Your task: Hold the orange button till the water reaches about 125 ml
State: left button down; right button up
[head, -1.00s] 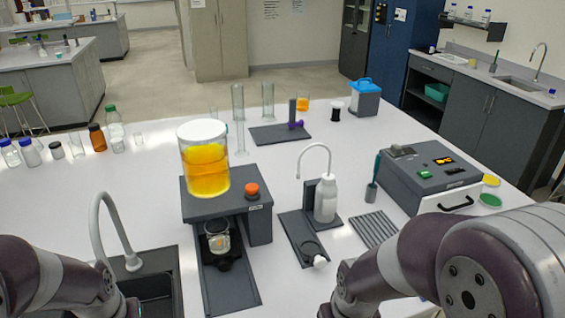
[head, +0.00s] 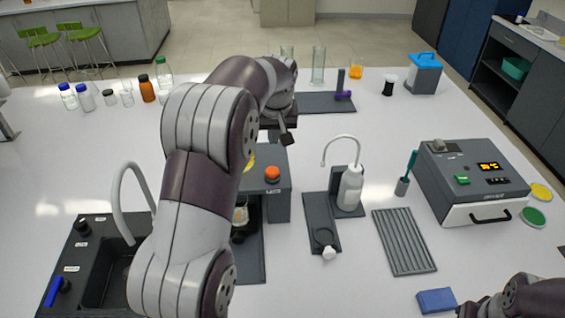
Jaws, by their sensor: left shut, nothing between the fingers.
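The orange button (head: 272,174) sits on top of the grey dispenser stand (head: 277,205). The tank of yellow liquid (head: 249,162) on that stand is almost wholly hidden behind my left arm; only a sliver shows. A small glass beaker (head: 240,216) stands under the stand, partly covered by the arm, and its water level cannot be read. My left gripper (head: 288,139) is shut and empty, pointing down above and beyond the button, apart from it. My right arm shows only at the bottom right corner, and its gripper is out of view.
A sink (head: 105,270) with a tap lies front left. Bottles line the back left.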

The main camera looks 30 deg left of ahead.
pick_arm(q)
jog(key=p, duration=0.7)
send_near(273, 170)
jog(key=x, duration=0.5)
jog(key=shift+w+f, duration=0.25)
jog(key=shift+f, duration=0.1)
jog(key=shift+a+f, duration=0.1)
jog(key=shift+f, duration=0.3)
